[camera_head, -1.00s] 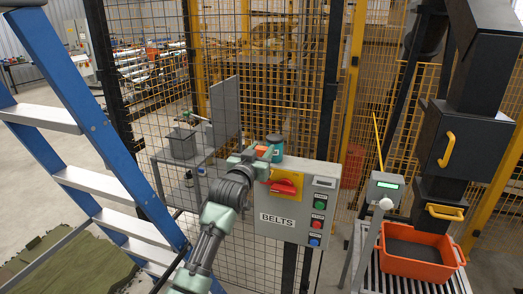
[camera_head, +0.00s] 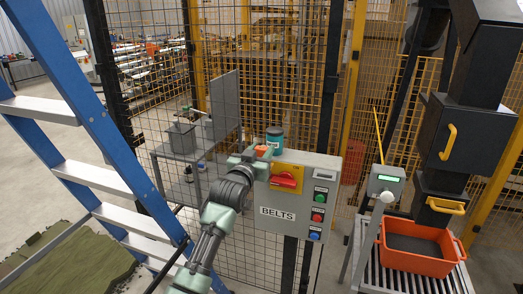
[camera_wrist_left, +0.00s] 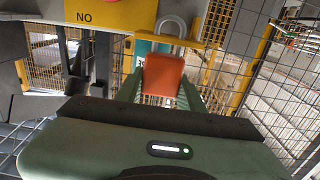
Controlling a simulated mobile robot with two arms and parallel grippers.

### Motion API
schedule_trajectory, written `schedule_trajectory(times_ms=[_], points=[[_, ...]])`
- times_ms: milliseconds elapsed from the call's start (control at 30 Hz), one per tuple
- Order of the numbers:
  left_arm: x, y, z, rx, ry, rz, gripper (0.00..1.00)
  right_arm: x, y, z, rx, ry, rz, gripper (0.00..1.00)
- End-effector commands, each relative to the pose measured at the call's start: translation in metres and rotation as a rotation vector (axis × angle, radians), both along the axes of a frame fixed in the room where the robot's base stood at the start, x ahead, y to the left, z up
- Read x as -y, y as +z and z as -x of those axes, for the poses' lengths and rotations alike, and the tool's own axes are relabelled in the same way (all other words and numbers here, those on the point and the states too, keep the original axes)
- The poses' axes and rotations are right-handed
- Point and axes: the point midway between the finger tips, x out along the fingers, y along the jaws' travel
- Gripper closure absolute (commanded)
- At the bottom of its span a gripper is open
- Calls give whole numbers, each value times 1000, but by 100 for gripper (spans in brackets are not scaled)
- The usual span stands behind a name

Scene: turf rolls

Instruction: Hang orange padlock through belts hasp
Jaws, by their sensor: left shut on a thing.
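The orange padlock (camera_wrist_left: 163,76) hangs between the fingers of my left gripper (camera_wrist_left: 162,92) in the wrist view, with its grey shackle (camera_wrist_left: 170,22) pointing up. My left gripper is shut on its body. A yellow hasp tab (camera_wrist_left: 180,42) crosses at the shackle's legs; I cannot tell whether the shackle passes through it. In the head view the padlock (camera_head: 262,151) and gripper (camera_head: 262,157) are at the upper left of the grey BELTS box (camera_head: 305,228), by its yellow plate with a red switch (camera_head: 286,180). My right gripper is not in view.
A teal container (camera_head: 274,140) shows just beyond the box. Mesh fencing (camera_head: 230,245) stands behind. A blue ladder (camera_head: 95,110) is at the left. An orange crate (camera_head: 420,265) sits on rollers at the right, near a grey post with a display (camera_head: 387,180).

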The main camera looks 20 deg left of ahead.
Motion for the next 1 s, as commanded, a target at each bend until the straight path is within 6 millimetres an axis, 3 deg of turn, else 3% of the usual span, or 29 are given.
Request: schedule_trajectory(times_ms=[500, 533, 600, 1000], points=[[0, -13, 0, 2, 0, 0, 100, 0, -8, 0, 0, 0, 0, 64], [0, -12, 0, 2, 0, 0, 57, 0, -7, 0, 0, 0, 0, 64], [0, -12, 0, 2, 0, 0, 37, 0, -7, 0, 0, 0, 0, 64], [0, -14, 4, 1, 0, 0, 37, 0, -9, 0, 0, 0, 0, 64]])
